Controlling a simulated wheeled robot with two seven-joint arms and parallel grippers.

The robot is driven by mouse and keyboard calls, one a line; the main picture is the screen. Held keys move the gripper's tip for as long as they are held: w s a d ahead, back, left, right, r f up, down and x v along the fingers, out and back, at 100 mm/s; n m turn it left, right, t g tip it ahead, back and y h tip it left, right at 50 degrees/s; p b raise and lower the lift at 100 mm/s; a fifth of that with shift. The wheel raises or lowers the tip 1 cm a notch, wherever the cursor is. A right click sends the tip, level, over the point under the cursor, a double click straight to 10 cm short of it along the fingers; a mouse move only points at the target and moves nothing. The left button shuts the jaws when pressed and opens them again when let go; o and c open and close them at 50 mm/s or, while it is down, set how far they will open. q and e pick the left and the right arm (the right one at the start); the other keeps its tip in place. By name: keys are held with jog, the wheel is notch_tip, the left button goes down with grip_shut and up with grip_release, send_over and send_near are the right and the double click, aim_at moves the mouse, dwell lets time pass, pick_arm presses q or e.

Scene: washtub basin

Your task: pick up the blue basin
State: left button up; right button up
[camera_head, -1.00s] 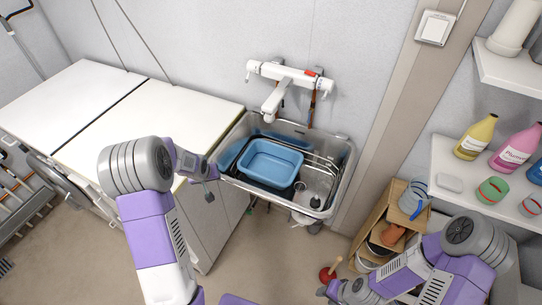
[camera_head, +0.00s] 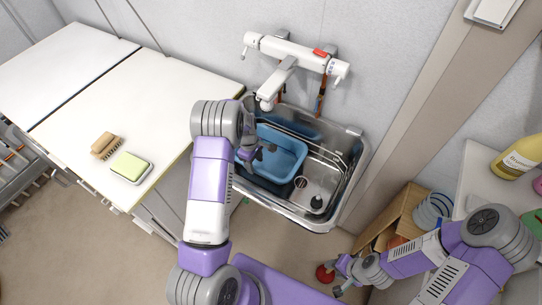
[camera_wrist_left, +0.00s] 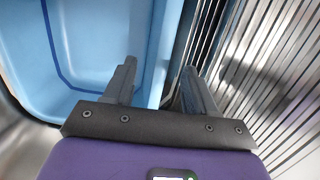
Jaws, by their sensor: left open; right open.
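The blue basin (camera_head: 284,150) sits in the metal sink (camera_head: 340,205), and my left arm hides its left part in the head view. My left gripper (camera_head: 252,157) is at the basin's left side, pointing down. In the left wrist view the left gripper (camera_wrist_left: 160,72) is open, with one finger over the basin's inside and the other over the ribbed metal beside it. The rim of the basin (camera_wrist_left: 172,40) runs between the fingers; contact cannot be told. My right gripper (camera_head: 345,274) is open and empty, low by the wooden shelf.
A white faucet (camera_head: 290,58) hangs over the sink. A brush (camera_head: 105,145) and a sponge on a dish (camera_head: 131,168) lie on the white counter (camera_head: 150,95). A red plunger (camera_head: 325,273) stands near my right gripper. A yellow bottle (camera_head: 518,158) stands on the right shelf.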

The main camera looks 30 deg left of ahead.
aim_at(257, 168)
pick_arm(q)
jog(key=f, duration=0.3)
jog(key=d+f+b, duration=0.1)
jog(key=f, duration=0.1)
jog(key=shift+r, duration=0.1)
jog(key=shift+c, duration=0.2)
grip_shut()
